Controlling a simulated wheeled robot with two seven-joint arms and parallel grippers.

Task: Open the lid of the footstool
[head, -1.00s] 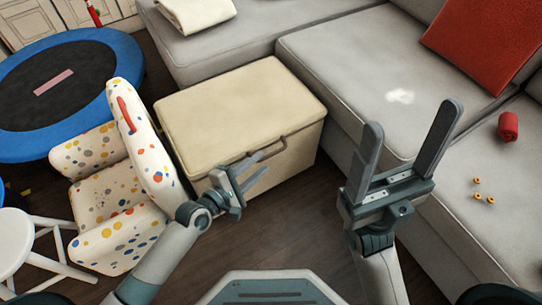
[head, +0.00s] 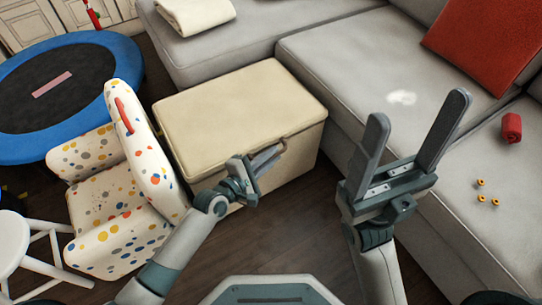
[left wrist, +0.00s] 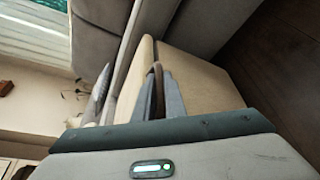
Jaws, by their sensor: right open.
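The footstool (head: 235,105) is a beige box with a cushioned lid, standing on the dark floor against the grey sofa. Its lid is down. A brown handle (left wrist: 157,72) is on its front edge. My left gripper (head: 272,157) is at the front of the lid. In the left wrist view its two fingers (left wrist: 158,92) are close together with the handle between their tips, and it looks shut on it. My right gripper (head: 415,135) is open and empty, in front of the sofa and to the right of the footstool.
A spotted child's armchair (head: 120,200) stands close to the footstool's left side. A white stool (head: 15,240) and a blue-rimmed trampoline (head: 118,60) are further left. The sofa (head: 350,60) borders the footstool behind and right. Dark floor (head: 300,225) is clear in front.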

